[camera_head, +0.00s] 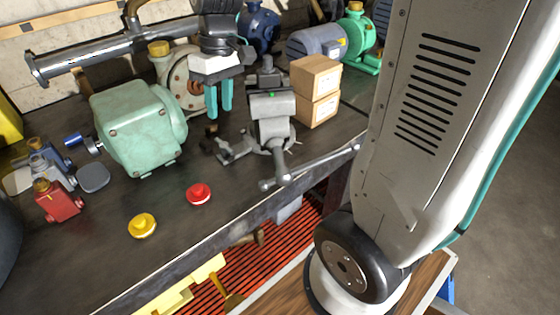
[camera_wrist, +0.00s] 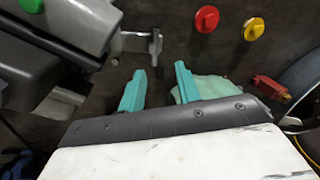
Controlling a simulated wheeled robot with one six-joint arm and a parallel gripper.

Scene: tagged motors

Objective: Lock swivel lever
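A grey bench vise (camera_head: 272,118) stands on the dark workbench, with a green dot on its top and a long handle bar in front. A small metal lever (camera_head: 236,150) sticks out low at the left of its base; I take it as the swivel lever. In the wrist view the vise (camera_wrist: 60,40) fills the upper left, and a lever-like metal part (camera_wrist: 155,45) reaches right from it. My gripper (camera_head: 218,98) points down, left of the vise and above the bench. Its teal fingers are apart with nothing between them, also in the wrist view (camera_wrist: 160,82).
A pale green motor housing (camera_head: 138,125) stands left of my gripper. A red knob (camera_head: 199,194) and a yellow knob (camera_head: 143,225) sit on the bench front. Cardboard boxes (camera_head: 316,90) stand right behind the vise. The bench around the knobs is clear.

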